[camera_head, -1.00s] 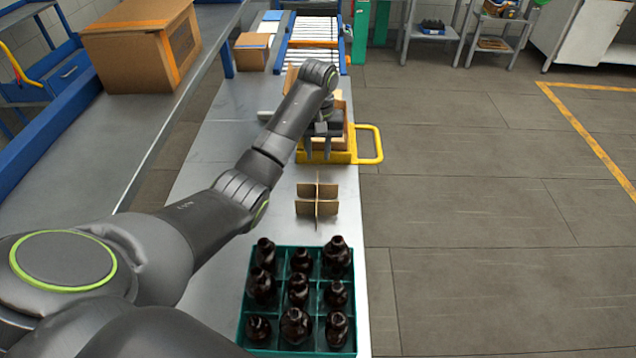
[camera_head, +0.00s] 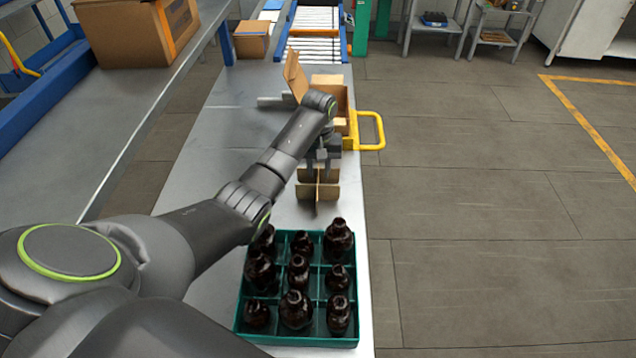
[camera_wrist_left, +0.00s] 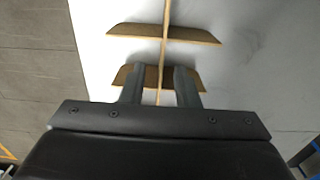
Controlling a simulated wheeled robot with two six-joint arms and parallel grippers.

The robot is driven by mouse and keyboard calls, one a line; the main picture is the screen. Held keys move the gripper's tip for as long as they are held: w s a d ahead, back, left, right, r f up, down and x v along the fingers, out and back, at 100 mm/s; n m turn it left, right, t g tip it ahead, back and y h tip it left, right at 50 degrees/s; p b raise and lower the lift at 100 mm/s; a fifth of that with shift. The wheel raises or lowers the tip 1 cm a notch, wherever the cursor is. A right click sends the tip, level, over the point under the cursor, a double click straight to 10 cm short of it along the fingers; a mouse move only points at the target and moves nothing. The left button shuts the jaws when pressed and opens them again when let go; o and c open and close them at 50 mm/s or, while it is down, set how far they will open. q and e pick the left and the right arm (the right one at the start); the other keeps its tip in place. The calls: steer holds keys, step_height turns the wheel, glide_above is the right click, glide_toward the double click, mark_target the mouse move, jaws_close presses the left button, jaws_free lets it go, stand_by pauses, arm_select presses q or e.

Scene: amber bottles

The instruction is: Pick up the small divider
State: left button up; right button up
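The small divider (camera_head: 318,190) is made of crossed brown cardboard strips and stands on the metal table, beyond the crate of bottles. In the left wrist view its long strip (camera_wrist_left: 164,32) runs up the picture, with two cross strips. My left gripper (camera_head: 318,166) is right at the divider's far part. In the left wrist view the two fingers (camera_wrist_left: 160,84) are apart, one on each side of the long strip, with gaps to it. The fingers overlap the nearer cross strip, and I cannot tell whether they touch it. My right gripper is not in view.
A green crate (camera_head: 240,322) of dark amber bottles stands at the table's near end. Beyond the gripper are an open cardboard box (camera_head: 296,76) and a yellow handle (camera_head: 381,130). The table (camera_head: 215,130) left of the arm is mostly clear.

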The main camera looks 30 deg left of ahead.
arm_select(q)
steer(key=shift+s+f+p, duration=0.2)
steer(key=shift+f+p, duration=0.35)
steer(key=shift+f, duration=2.1)
jaws_close()
